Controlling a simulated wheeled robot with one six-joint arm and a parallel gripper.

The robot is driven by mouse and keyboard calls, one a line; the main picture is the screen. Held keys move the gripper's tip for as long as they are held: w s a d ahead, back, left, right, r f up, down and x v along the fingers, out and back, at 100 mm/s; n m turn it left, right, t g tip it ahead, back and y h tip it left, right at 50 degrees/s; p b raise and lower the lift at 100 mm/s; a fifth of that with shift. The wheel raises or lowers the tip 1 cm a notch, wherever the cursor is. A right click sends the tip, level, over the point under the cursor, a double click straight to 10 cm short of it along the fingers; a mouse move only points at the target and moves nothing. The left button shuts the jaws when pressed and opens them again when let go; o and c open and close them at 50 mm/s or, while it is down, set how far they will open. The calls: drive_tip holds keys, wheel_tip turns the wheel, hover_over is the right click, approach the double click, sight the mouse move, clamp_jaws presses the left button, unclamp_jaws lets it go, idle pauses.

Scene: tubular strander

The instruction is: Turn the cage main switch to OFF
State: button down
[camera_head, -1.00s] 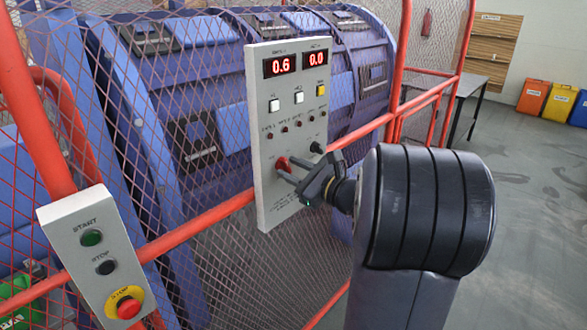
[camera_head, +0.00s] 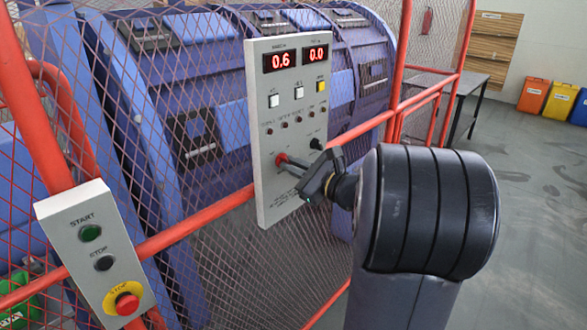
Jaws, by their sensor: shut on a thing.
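A grey control panel (camera_head: 290,85) hangs on the red-railed mesh fence in the head view, with two red displays reading 0.6 and 0.0. Low on the panel is a red rotary switch (camera_head: 281,159); its label is too small to read. A black knob (camera_head: 317,144) sits to its upper right. My gripper (camera_head: 292,168) reaches the panel from the right, its fingers at the red switch and shut on it. The fingers hide part of the switch, so its exact setting cannot be told.
A box with START, STOP and a red emergency button (camera_head: 127,303) is at lower left. Red rails (camera_head: 200,220) and mesh guard a blue drum (camera_head: 215,60). A table (camera_head: 468,85) and coloured bins (camera_head: 561,100) stand at back right, with open floor before them.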

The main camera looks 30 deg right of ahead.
drive_tip(key=n+b, duration=0.3)
drive_tip(key=b, duration=0.3)
drive_tip(key=shift+f+n, duration=0.1)
drive_tip(key=shift+n, duration=0.3)
drive_tip(key=c, duration=1.5)
unclamp_jaws()
drive_tip(key=shift+s, duration=0.1)
drive_tip(key=b+v, duration=0.1)
drive_tip(key=v, duration=0.9)
drive_tip(key=shift+s, duration=0.35)
drive_tip(key=shift+w+d, duration=0.1)
